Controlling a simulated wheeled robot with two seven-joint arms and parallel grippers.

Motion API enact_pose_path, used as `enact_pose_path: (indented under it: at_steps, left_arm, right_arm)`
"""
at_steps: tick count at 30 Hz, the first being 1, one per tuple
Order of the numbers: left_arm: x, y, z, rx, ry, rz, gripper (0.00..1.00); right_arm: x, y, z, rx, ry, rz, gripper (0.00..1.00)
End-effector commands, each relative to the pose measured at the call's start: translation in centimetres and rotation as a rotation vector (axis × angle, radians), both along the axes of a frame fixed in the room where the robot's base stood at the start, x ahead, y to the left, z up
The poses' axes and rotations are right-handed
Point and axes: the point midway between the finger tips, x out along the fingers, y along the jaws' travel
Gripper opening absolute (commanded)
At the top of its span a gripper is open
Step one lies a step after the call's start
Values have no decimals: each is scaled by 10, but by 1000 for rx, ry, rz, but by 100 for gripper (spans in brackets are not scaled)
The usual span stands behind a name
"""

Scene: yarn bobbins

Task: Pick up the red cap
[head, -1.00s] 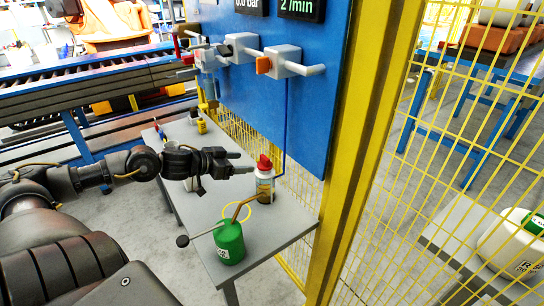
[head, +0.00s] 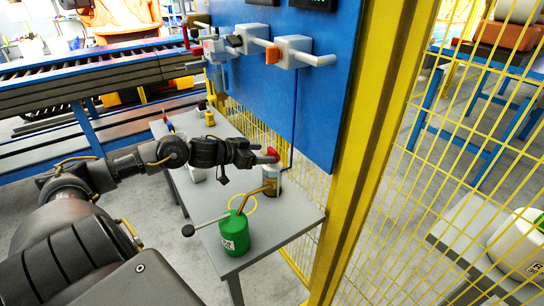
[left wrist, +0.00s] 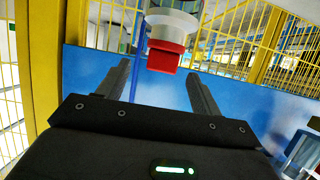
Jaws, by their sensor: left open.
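In the left wrist view the red cap (left wrist: 166,57) shows just beyond the two fingers (left wrist: 160,85), near the middle of the gap. The fingers are apart, with nothing between them that I can make out. The can's body is partly hidden in the wrist view. My right gripper is not in view.
A green oil can (head: 234,232) with a brown spout stands in front of the spray can, near the table's (head: 290,229) front. A blue panel (head: 318,120) with valve handles rises behind. A yellow post and mesh fence (head: 460,150) stand to the right.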

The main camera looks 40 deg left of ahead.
Motion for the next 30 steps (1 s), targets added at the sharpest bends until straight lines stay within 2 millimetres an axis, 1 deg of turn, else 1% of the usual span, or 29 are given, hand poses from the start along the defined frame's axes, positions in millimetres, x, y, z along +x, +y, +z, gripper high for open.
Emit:
enact_pose_path:
  at_steps: [9,13,18,21,30]
  left_arm:
    - [6,-1,-2,-1,0,2,65]
    - [18,-3,-6,-4,-2,0,65]
    - [38,-7,-17,-4,-2,1,65]
    - [45,-9,-21,-2,-1,-1,65]
    - [48,-10,-24,1,1,-1,65]
  right_arm:
    - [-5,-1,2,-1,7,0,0]
    - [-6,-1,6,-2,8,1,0]
    - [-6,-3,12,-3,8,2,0]
    - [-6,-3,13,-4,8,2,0]
    - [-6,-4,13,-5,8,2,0]
